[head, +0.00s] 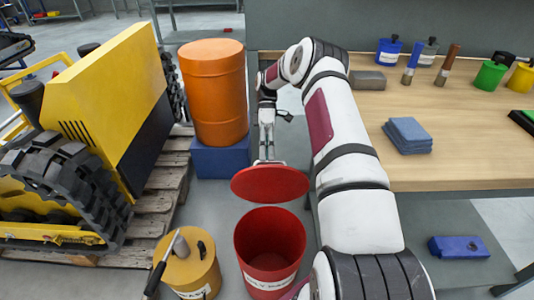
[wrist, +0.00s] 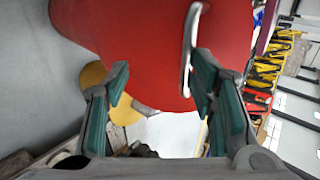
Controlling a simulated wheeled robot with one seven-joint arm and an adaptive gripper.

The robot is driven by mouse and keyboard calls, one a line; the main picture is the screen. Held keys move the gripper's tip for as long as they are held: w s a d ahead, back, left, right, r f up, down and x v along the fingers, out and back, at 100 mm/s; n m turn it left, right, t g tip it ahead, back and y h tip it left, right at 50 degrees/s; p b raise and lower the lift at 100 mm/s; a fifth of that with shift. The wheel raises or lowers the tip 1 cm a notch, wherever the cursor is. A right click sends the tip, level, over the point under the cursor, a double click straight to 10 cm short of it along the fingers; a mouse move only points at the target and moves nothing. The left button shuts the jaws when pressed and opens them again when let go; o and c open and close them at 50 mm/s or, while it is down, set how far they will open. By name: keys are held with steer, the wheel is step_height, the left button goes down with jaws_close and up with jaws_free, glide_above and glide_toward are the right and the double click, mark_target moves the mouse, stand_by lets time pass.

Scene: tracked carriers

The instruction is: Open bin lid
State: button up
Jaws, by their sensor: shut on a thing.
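The red bin (head: 269,283) stands on the floor in the middle of the head view, with its mouth uncovered and a white label on its front. The round red lid (head: 270,184) is held up above and behind the bin mouth, apart from the rim in the picture. My gripper (head: 266,150) is at the lid's metal handle and holds the lid up. In the wrist view the lid (wrist: 150,35) fills the top, with its handle (wrist: 189,45) beside the right finger of my gripper (wrist: 160,85). The exact contact on the handle is hard to see.
A yellow can (head: 190,272) with a brush on it stands left of the bin. An orange drum (head: 213,95) on a blue base is behind it. A yellow tracked machine (head: 120,95) is on a pallet at left. A workbench (head: 460,165) is at right.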

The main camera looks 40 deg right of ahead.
step_height(320, 180, up, 10)
stand_by(0.6)
steer(key=shift+c, duration=0.2)
